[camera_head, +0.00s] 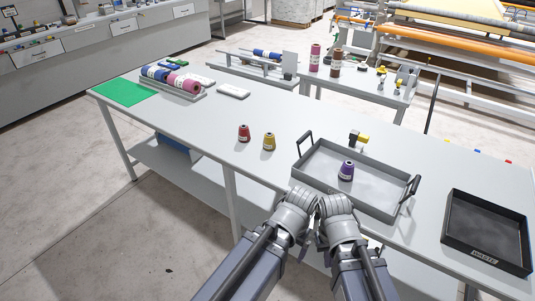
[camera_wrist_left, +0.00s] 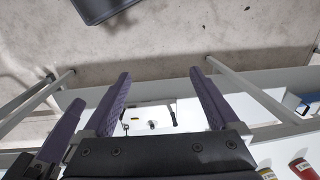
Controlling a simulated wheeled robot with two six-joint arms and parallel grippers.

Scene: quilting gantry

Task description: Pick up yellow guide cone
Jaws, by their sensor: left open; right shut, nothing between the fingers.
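The yellow guide cone (camera_head: 269,141) stands upright on the grey table (camera_head: 225,125), just right of a red cone (camera_head: 244,133). In the left wrist view, the yellow cone (camera_wrist_left: 267,174) is partly cut off at the lower right edge, beside the red cone (camera_wrist_left: 303,171). My left gripper (camera_wrist_left: 158,85) is open with nothing between its fingers. In the head view both grippers are close together at the table's near edge, right of and nearer than the yellow cone. My right gripper (camera_head: 325,198) is shut and empty; its fingertips are mostly hidden there.
A grey tray (camera_head: 388,207) with black handles holds a purple cone (camera_head: 346,170). A black waste bin (camera_head: 485,258) is at the right. A green mat (camera_head: 124,94) and a rack of thread rolls (camera_head: 172,81) lie at the far left.

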